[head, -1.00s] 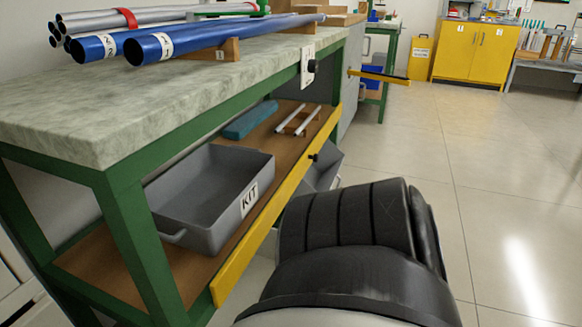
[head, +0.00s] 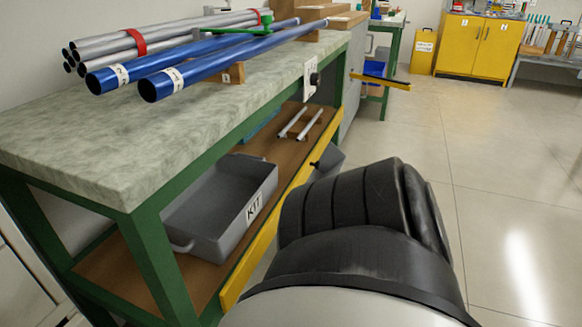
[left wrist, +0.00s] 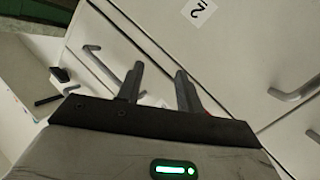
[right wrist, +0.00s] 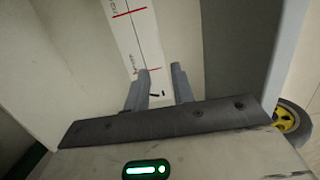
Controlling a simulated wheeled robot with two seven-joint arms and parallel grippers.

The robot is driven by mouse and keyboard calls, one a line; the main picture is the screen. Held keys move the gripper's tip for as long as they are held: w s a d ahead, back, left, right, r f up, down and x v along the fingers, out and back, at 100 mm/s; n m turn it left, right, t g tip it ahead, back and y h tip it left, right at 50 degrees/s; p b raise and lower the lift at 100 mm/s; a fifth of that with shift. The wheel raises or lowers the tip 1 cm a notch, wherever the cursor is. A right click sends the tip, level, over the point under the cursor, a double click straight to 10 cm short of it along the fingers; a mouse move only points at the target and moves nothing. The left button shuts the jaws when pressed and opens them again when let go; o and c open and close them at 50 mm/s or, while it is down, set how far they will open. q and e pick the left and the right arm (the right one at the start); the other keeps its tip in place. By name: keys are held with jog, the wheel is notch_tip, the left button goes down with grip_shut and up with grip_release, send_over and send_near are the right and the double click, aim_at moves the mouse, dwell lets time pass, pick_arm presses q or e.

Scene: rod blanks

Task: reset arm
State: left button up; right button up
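My left gripper (left wrist: 160,78) shows in the left wrist view with its two fingers apart and nothing between them. It is in front of pale drawer or cabinet fronts with metal handles (left wrist: 103,64). My right gripper (right wrist: 160,75) shows in the right wrist view, also with fingers apart and empty. It faces a pale panel with a white strip (right wrist: 135,35) bearing red marks. Neither gripper shows in the head view, where a thick black arm part of mine fills the lower middle, beside the bench.
The green-framed workbench (head: 60,135) carries blue tubes (head: 205,70) and a bundle of grey tubes (head: 170,38). On its lower shelf are a grey KIT tray (head: 225,215) and two short rods (head: 301,124). A yellow cabinet (head: 475,45) stands far back. Open floor lies on the right.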

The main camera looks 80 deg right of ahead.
jog(key=shift+a+r, duration=0.1)
jog(key=shift+r, duration=0.5)
